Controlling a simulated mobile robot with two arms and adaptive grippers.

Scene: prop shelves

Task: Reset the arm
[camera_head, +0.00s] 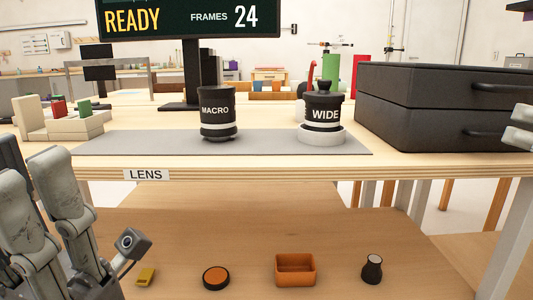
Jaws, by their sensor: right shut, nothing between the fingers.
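My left gripper (48,215) comes in at the lower left, with worn grey finger links pointing up and a small camera block beside them. It is in front of the wooden table, left of the grey mat. It is cut off by the frame, and I cannot tell whether it is open or shut. My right gripper (519,125) shows only as pale fingertips at the right edge, in front of the black cases. It is shut and empty. The rest of it is out of view.
The MACRO lens (218,115) and WIDE lens (323,112) stand on the grey mat (265,144). Black cases (440,95) are stacked at right. A wooden rack (85,125) stands at left. The lower shelf holds an orange bin (296,271), a disc (216,277) and small items.

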